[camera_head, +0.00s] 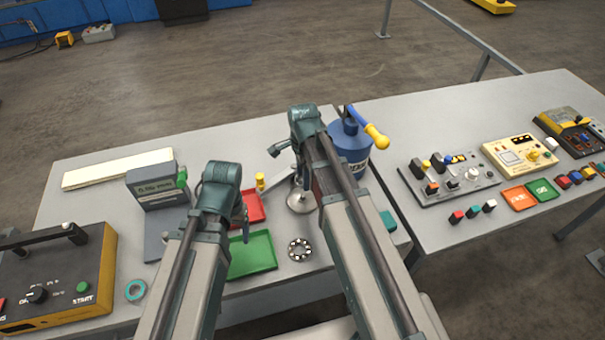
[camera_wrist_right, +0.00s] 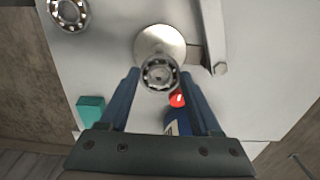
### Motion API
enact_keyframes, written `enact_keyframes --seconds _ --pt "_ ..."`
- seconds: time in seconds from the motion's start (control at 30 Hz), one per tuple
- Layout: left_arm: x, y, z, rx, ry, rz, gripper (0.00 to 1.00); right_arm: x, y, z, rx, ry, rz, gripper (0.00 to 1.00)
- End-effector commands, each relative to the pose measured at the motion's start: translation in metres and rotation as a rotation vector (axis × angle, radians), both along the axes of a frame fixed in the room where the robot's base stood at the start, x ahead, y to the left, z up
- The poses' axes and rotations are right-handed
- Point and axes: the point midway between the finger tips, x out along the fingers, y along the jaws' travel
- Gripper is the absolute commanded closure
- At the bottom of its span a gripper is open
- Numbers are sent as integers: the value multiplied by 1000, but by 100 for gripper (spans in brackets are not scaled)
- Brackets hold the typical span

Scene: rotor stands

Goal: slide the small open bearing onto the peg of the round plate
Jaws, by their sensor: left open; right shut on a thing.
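My right gripper (camera_wrist_right: 160,76) is shut on a small open bearing (camera_wrist_right: 159,72), a metal ring with balls showing. In the right wrist view the bearing overlaps the near edge of the round plate (camera_wrist_right: 155,40), a shiny metal disc. I cannot tell whether the bearing touches the plate; the peg is not clearly visible. In the head view the round plate (camera_head: 298,204) shows beside my right arm, which hides the held bearing. My left gripper (camera_head: 240,214) is open and empty, near the red tray.
A larger bearing (camera_head: 300,249) lies on the table, right of the green tray (camera_head: 254,254). The red tray (camera_head: 254,207) lies behind that. A blue container (camera_head: 350,145) stands behind my right arm. A teal block (camera_head: 388,221) lies right of the arm.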

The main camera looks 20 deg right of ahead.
Motion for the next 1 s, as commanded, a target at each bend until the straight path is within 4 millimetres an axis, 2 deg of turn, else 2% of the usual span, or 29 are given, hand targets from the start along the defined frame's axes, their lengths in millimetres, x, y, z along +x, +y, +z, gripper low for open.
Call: enact_keyframes --seconds 0.83,1.0 --pt "0 0 -54 0 0 2 26 0 0 -54 0 0 0 85" --pt "0 0 -49 0 0 2 26 0 0 -49 0 0 0 85"
